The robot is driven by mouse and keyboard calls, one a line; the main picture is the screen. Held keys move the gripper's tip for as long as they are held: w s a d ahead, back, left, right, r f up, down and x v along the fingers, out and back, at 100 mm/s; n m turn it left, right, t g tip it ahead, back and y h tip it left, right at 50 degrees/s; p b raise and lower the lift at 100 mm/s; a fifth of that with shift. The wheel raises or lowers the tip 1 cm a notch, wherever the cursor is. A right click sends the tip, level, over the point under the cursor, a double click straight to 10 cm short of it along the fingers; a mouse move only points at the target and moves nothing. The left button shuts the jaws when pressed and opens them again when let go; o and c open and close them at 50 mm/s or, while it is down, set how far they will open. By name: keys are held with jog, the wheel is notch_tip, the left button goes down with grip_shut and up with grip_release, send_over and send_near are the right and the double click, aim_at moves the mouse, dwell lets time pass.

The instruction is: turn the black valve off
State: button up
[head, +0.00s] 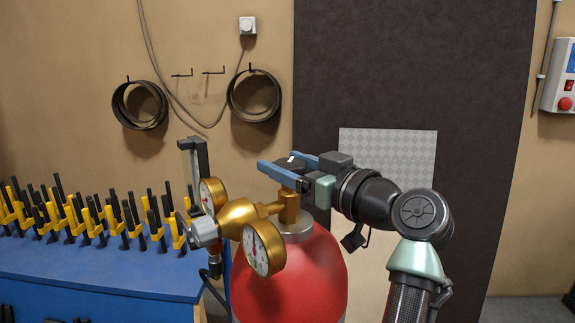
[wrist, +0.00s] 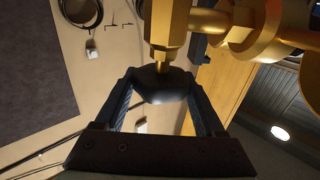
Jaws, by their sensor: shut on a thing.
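The black valve (wrist: 165,86) is a dark knob on the end of a brass stem, seen in the wrist view between my two fingers. My gripper (head: 278,165) is shut on it, one blue finger on each side. In the head view my gripper reaches in from the right above the brass valve body (head: 288,206), and its fingers largely hide the knob. The valve body also shows in the wrist view (wrist: 173,30). It sits on top of a red gas cylinder (head: 312,283). How far the knob is turned cannot be told.
A brass regulator (head: 238,213) with two round gauges (head: 263,248) projects left from the valve body. A blue bench (head: 95,268) with several yellow-and-black clamps stands at left. A red-buttoned control box (head: 562,88) hangs on the right wall.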

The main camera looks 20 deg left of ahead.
jog(key=m+t+h+b, duration=0.1)
jog(key=m+t+h, duration=0.2)
jog(key=t, duration=0.1)
jog(key=shift+b, duration=0.35)
jog(key=m+t+h, duration=0.2)
jog(key=h, duration=0.1)
jog(key=shift+r+m, duration=0.1)
jog(key=shift+m, duration=0.3)
jog(key=shift+m+t+h+p, duration=0.45)
jog(key=shift+m+t+h, duration=0.2)
jog(key=shift+h, duration=0.35)
jog(key=shift+d, duration=0.1)
jog(key=shift+w, duration=0.1)
jog(key=o, duration=1.3)
jog(key=shift+o, duration=0.2)
